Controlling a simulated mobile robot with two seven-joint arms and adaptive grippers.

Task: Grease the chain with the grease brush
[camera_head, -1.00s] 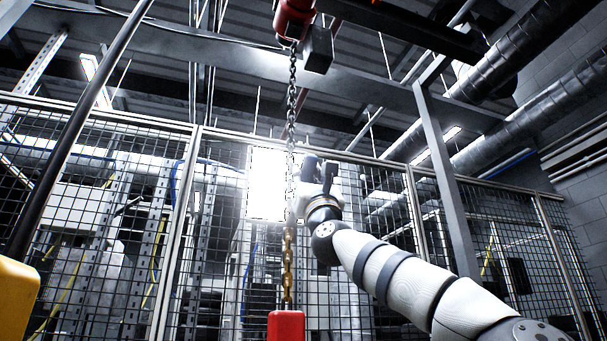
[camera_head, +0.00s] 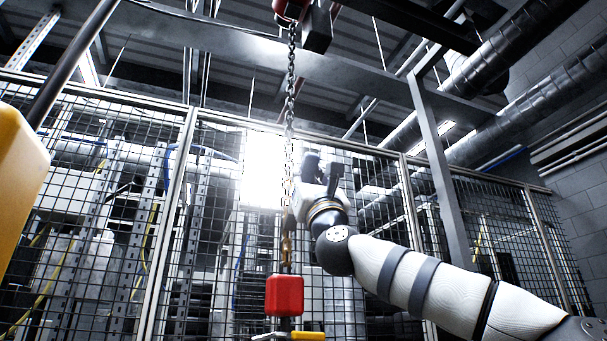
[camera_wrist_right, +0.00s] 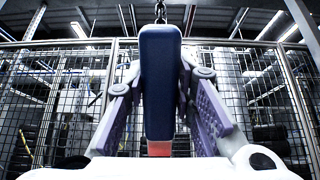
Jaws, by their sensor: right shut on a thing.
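The chain (camera_head: 290,130) hangs near the middle of the head view from a red hoist (camera_head: 290,10) down to a red block (camera_head: 285,295). Its upper links look grey; its lowest links look golden. My right gripper (camera_head: 321,172) is just right of the chain in the picture; I cannot tell whether anything touches it. In the wrist view the right gripper is shut on the grease brush, whose dark blue handle (camera_wrist_right: 160,85) stands upright between the fingers, with a red-orange part below. The brush's bristles are not clear. My left gripper is out of view.
A wire mesh fence (camera_head: 90,200) stands behind the chain. A yellow object (camera_head: 20,190) fills the left edge. A yellow handle (camera_head: 307,336) shows below the red block. A steel post (camera_head: 440,190) and ducts (camera_head: 530,105) are at the right.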

